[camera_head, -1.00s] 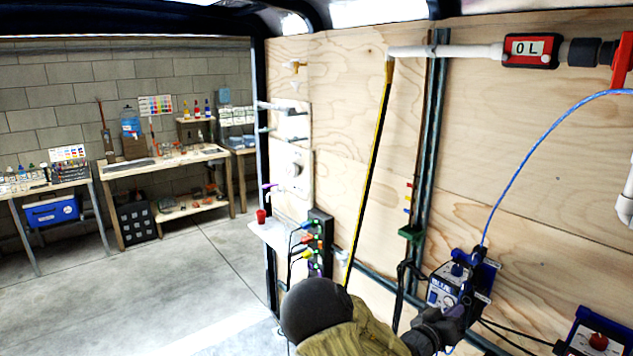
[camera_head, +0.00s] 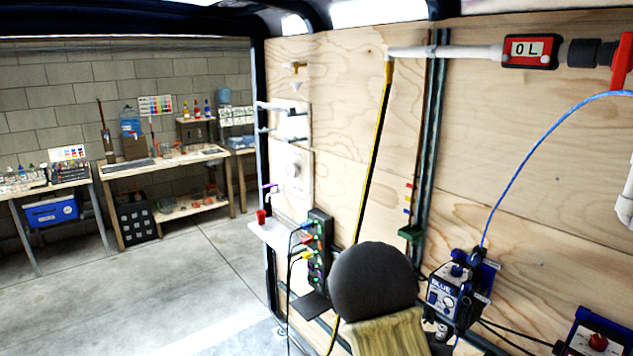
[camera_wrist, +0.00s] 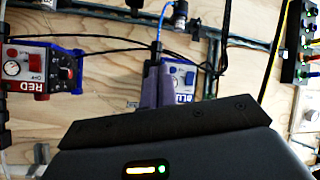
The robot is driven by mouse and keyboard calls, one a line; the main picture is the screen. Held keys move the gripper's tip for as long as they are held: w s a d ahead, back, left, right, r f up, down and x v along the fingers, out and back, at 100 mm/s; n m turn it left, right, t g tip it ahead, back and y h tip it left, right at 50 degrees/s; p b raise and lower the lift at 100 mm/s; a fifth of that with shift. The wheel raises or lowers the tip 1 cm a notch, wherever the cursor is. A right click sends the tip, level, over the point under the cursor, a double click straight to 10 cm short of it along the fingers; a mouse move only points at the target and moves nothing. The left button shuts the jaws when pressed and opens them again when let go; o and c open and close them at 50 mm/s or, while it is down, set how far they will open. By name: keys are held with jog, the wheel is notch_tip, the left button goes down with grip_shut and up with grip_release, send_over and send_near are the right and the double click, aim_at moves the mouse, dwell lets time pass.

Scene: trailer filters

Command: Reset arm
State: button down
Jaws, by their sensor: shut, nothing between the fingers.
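My arm shows at the bottom of the head view as a dark round joint and an olive sleeve; my gripper is hidden there. In the wrist view my gripper (camera_wrist: 157,84) is shut and empty, its fingers together in front of the plywood wall. Behind the fingers is the blue-labelled pump box (camera_wrist: 180,78), partly covered by them. In the head view that blue box (camera_head: 458,290) hangs on the wall right of my arm, with a blue hose rising from it. I cannot tell how far the fingers are from the box.
A red-labelled box (camera_wrist: 42,72) hangs beside the blue one. A power strip (camera_head: 319,250) with plugged cables and a small shelf (camera_head: 275,235) holding a red cup (camera_head: 261,216) are left of my arm. A yellow-black hose (camera_head: 374,150) runs down the wall. Open floor (camera_head: 185,285) lies left.

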jog(key=s+a+r+n+g+y, duration=0.2)
jog(key=s+a+y, duration=0.2)
jog(key=s, duration=0.6)
jog(key=s+a+r+n+g+y, duration=0.2)
jog(key=s+a+r+g+y, duration=0.1)
jog(key=s+a, duration=0.5)
jog(key=shift+s+a+r+n+y, duration=0.3)
jog(key=shift+s+a+n+y, duration=0.1)
jog(key=shift+s, duration=0.8)
